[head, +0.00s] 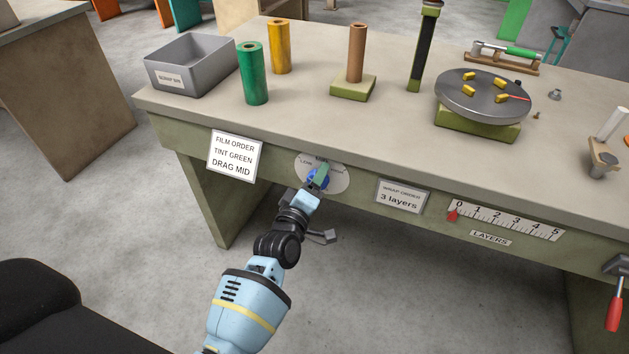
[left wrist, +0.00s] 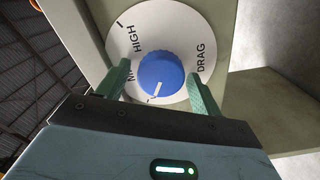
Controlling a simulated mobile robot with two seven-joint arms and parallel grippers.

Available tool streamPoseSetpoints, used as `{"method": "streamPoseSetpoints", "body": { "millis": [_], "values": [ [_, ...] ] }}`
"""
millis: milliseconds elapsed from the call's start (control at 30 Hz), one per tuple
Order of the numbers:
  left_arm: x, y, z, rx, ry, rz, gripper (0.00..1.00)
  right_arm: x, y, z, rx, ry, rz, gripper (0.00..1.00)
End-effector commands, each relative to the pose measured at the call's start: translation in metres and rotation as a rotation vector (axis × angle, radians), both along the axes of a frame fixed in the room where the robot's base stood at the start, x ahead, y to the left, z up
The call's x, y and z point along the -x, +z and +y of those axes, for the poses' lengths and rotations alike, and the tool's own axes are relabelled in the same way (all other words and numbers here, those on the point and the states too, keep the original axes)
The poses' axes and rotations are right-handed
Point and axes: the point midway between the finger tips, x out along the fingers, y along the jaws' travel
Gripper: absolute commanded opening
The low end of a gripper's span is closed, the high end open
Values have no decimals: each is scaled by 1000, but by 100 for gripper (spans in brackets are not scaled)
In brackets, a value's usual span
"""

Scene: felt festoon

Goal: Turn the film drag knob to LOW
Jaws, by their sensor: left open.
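The film drag knob (left wrist: 161,70) is blue with a white pointer line. It sits on a round white dial (head: 337,184) on the bench's front panel; the dial also shows in the left wrist view (left wrist: 185,25). In the left wrist view, HIGH, part of MID and DRAG are readable. The pointer points down and slightly left, past MID, toward the part of the dial hidden by my gripper. In the head view, LOW is at the dial's left. My left gripper (left wrist: 153,82) is open, its green fingers on either side of the knob; contact is unclear. My right gripper is out of view.
A card (head: 235,156) left of the dial reads "TINT GREEN, DRAG MID". On the bench top (head: 300,110) stand a grey bin (head: 190,75), film rolls and a turntable (head: 482,105).

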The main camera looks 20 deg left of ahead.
Motion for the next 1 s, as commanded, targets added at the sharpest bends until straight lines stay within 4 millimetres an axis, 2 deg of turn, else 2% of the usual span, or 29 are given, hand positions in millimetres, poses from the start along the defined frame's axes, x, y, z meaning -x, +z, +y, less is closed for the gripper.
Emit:
{"method": "streamPoseSetpoints", "body": {
  "millis": [167,400,600,1000],
  "values": [
    [16,-1,0,0,0,2,66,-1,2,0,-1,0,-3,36],
    [53,0,1,0,-1,3,66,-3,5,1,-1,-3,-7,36],
    [73,0,2,0,0,1,66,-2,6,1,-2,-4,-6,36],
    [77,0,3,1,0,0,66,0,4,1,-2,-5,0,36]
  ]
}}
